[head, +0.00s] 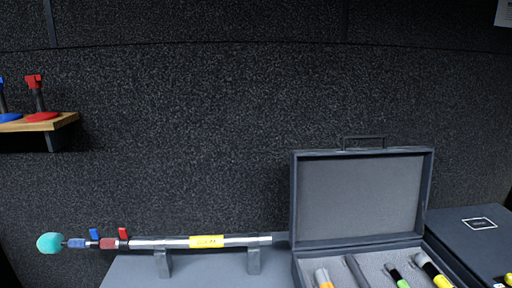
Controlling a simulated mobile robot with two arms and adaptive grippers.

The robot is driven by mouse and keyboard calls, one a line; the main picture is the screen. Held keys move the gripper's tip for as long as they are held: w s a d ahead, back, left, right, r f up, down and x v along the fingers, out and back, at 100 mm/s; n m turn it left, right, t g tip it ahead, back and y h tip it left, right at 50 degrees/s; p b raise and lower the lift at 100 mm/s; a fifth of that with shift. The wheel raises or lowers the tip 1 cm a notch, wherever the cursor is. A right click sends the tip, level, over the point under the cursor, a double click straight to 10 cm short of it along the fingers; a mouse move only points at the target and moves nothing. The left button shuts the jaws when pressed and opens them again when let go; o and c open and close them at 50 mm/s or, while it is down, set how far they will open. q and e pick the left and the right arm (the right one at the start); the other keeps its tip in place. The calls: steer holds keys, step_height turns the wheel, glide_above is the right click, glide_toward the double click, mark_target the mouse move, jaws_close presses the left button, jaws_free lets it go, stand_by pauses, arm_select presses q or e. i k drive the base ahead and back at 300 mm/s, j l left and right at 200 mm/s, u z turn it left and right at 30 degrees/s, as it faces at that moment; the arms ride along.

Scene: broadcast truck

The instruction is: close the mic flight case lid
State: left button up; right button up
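The mic flight case stands open at the lower right of the head view. Its grey lid (361,198) is upright, with a dark handle (363,139) on its top edge. The case's base (300,264) has grey foam with several microphones lying in it, with orange, green and yellow bands. The front of the base is cut off by the lower picture edge. Neither of my grippers is in view.
A silver pole (174,243) with a teal ball end (50,243) rests on two grey stands left of the case. A dark box (476,238) is at the right. A wooden shelf (62,120) with a red stand (38,98) is on the wall.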

mark_target(362, 190)
steer(key=l+u, duration=0.2)
steer(key=u, duration=0.35)
steer(key=l+u, duration=0.15)
steer(key=l, duration=0.25)
steer(key=k+l+u, duration=0.2)
steer(key=l, duration=0.2)
steer(key=k+l+u, duration=0.15)
steer(key=l, duration=0.2)
steer(key=l+u, duration=0.15)
steer(key=l, duration=0.25)
steer(key=k, duration=0.05)
